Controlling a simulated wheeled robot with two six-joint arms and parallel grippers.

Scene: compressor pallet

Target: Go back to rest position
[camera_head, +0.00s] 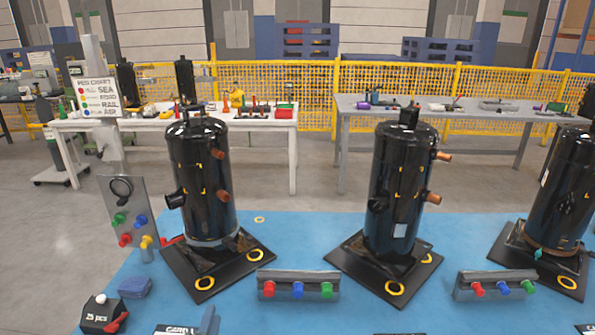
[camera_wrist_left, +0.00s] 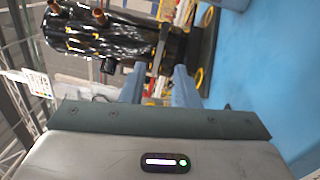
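My left gripper (camera_wrist_left: 160,72) shows in the left wrist view with its two blue-grey fingers apart and nothing clearly held between them. In the head view only a small blue-grey piece, which looks like its fingertip (camera_head: 209,320), shows at the bottom edge. A black compressor (camera_head: 200,170) stands on a dark base plate at the left; a black compressor also shows beyond the fingers in the left wrist view (camera_wrist_left: 85,32). My right gripper is not in view.
Two more compressors, middle (camera_head: 400,190) and right (camera_head: 560,190), stand on the blue mat (camera_head: 300,240). A grey panel with coloured knobs (camera_head: 128,212) stands at the left.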

